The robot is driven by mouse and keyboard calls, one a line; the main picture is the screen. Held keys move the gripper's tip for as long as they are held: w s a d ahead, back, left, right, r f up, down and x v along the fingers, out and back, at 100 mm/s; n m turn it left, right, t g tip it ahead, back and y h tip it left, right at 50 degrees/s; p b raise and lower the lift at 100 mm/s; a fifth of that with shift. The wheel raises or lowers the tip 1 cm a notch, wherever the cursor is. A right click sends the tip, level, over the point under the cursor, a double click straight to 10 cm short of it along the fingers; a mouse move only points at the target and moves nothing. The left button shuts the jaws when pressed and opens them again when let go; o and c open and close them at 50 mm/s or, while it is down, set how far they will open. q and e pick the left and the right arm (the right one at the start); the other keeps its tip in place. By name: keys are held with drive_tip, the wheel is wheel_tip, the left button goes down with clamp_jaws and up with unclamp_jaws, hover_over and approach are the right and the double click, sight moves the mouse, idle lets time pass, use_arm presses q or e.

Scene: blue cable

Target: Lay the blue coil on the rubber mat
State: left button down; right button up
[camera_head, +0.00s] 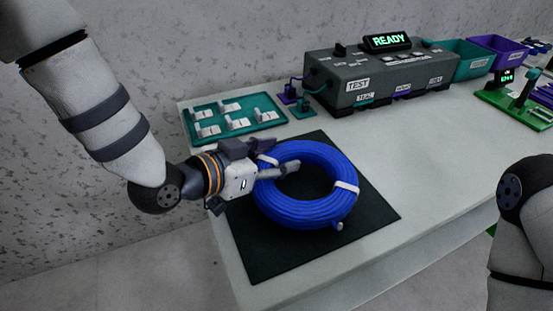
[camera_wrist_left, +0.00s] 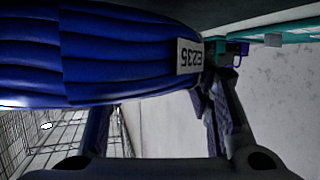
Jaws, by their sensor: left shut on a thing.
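The blue coil (camera_head: 292,212) is a thick ring of blue cable with white ties. In the head view it is over the dark rubber mat (camera_head: 262,255), with bare mat showing around it. I cannot tell whether it touches the mat or is held slightly above it. My left gripper (camera_head: 280,158) is shut on the coil's left side, one finger reaching across into the ring's hole. In the left wrist view the coil (camera_wrist_left: 110,55) fills the upper left, with a white tag (camera_wrist_left: 190,57) reading E235. My right gripper is out of view; only part of that arm shows.
A teal tray (camera_head: 262,122) of small white parts lies behind the mat. A grey test box (camera_head: 375,80) with a READY display stands at the back. Teal (camera_head: 470,62) and purple (camera_head: 497,47) bins and a green fixture (camera_head: 522,105) are farther right. The table right of the mat is clear.

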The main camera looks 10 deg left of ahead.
use_arm(q)
wheel_tip(320, 180, down, 4)
drive_tip(key=shift+w+r+b, duration=0.1)
drive_tip(key=shift+r+b, duration=0.05)
drive_tip(key=shift+b, duration=0.2)
drive_tip(key=shift+s+d+r, duration=0.15)
drive_tip(key=shift+s+r, duration=0.15)
drive_tip(key=shift+r, duration=0.15)
drive_tip(key=shift+s+r, duration=0.2)
drive_tip(key=shift+w+f, duration=0.2)
drive_tip(key=c, duration=0.8)
unclamp_jaws()
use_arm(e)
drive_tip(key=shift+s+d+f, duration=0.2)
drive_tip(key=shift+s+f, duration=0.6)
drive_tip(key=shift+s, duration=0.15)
